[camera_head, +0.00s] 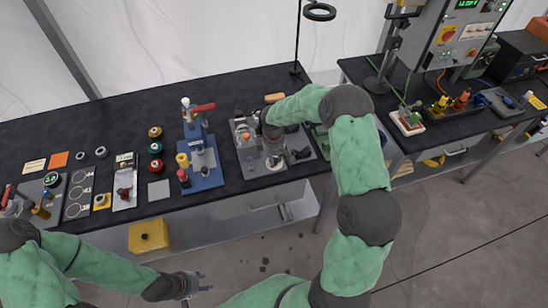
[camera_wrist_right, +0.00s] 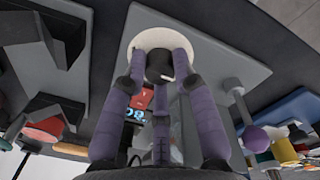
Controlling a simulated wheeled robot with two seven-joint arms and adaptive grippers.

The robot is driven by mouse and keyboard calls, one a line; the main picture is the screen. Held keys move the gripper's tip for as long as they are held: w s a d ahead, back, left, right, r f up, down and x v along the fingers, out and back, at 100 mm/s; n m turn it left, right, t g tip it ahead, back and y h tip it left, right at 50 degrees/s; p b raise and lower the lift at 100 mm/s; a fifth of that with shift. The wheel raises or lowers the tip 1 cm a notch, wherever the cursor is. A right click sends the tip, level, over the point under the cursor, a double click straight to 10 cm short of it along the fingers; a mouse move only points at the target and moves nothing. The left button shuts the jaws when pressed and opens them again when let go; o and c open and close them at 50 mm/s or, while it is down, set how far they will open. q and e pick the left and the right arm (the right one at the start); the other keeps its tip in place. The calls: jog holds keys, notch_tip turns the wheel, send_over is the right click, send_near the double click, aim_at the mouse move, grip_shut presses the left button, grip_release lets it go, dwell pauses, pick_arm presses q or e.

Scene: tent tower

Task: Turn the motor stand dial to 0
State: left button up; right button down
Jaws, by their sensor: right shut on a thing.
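The motor stand (camera_head: 246,158) is a grey plate with parts on it, at the front right of the black table in the head view. My right gripper (camera_head: 272,152) reaches down over its middle. In the right wrist view, the purple fingers of my right gripper (camera_wrist_right: 160,75) are shut around a dark knob (camera_wrist_right: 160,62) in front of a round white dial face (camera_wrist_right: 150,40). The dial's pointer and marks cannot be read. A display (camera_wrist_right: 134,116) with blue digits is partly hidden behind the fingers. My left gripper (camera_head: 197,284) is empty, open and low in front of the table.
A blue stand (camera_head: 203,178) with a red lever is left of the motor stand. Red, green and yellow spools (camera_head: 155,150) and small trays lie further left. A yellow bin (camera_head: 148,236) sits below the table. A second table (camera_head: 440,128) with a control box stands at right.

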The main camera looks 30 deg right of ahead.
dwell(0.3)
jog(key=c, duration=1)
grip_release()
jog(key=r, duration=1.2)
jog(key=shift+s+a, duration=0.15)
jog(key=shift+s, duration=0.05)
jog(key=shift+f, duration=0.1)
